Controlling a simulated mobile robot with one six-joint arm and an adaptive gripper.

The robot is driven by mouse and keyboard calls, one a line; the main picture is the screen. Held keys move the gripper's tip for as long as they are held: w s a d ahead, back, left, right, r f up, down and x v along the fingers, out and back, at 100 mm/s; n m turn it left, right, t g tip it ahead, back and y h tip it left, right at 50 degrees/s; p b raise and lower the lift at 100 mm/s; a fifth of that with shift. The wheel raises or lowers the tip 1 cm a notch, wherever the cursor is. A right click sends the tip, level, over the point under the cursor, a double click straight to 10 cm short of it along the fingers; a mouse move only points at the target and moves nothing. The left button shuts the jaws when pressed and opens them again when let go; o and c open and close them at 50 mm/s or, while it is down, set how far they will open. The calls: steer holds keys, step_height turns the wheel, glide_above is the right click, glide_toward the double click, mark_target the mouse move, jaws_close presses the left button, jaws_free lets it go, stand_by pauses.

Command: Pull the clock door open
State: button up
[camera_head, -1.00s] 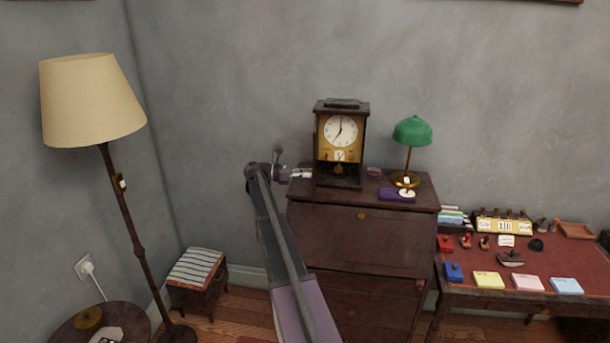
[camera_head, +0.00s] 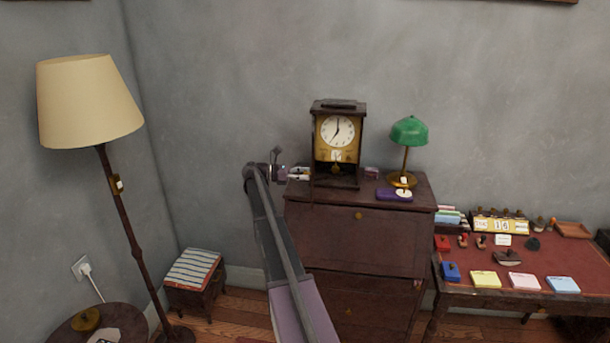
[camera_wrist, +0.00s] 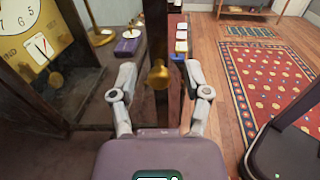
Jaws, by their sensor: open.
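The clock (camera_head: 337,140) is a dark wooden case with a white dial and brass face, upright on the cabinet top. In the wrist view its brass face (camera_wrist: 38,45) and pendulum bob (camera_wrist: 54,78) show at the left. A brass knob (camera_wrist: 158,75) sits on an upright dark wood strip (camera_wrist: 156,25), which looks like the door's edge. How far the door stands from the case is unclear. My gripper (camera_wrist: 160,72) is open, one finger on each side of the knob in the picture; contact is not visible. In the head view my gripper (camera_head: 281,172) is left of the clock.
The dark cabinet (camera_head: 355,235) bears the clock, a green lamp (camera_head: 409,132) and a purple box (camera_head: 390,195) to the right. A desk (camera_head: 590,262) stands farther right. A floor lamp (camera_head: 88,102) and striped stool (camera_head: 192,268) stand left. A red rug (camera_wrist: 275,88) lies on open floor.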

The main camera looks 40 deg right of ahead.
steer(key=v, duration=1.1)
steer(key=shift+w+a, duration=0.25)
steer(key=shift+a, duration=0.05)
steer(key=shift+s, duration=0.1)
steer(key=c, duration=0.6)
steer(key=shift+s+a+f+t, duration=0.2)
steer(key=shift+a+f+t, duration=0.05)
steer(key=shift+t, duration=0.05)
jaws_close()
steer(key=s+a+f+m+t+y, duration=0.3)
steer(key=s+a+f, duration=0.3)
steer(key=s+a, duration=0.3)
steer(key=s+a+f+m+t+y, duration=0.3)
steer(key=s+a, duration=0.6)
steer(key=a, duration=0.9)
steer(key=s+a+f+m+t+y, duration=0.3)
steer(key=s+a+f+t+y, duration=0.2)
steer(key=a, duration=0.8)
steer(key=s+f+y, duration=0.2)
steer(key=s+f, duration=0.2)
steer(key=shift+a+t, duration=0.25)
steer(key=shift+t, duration=0.05)
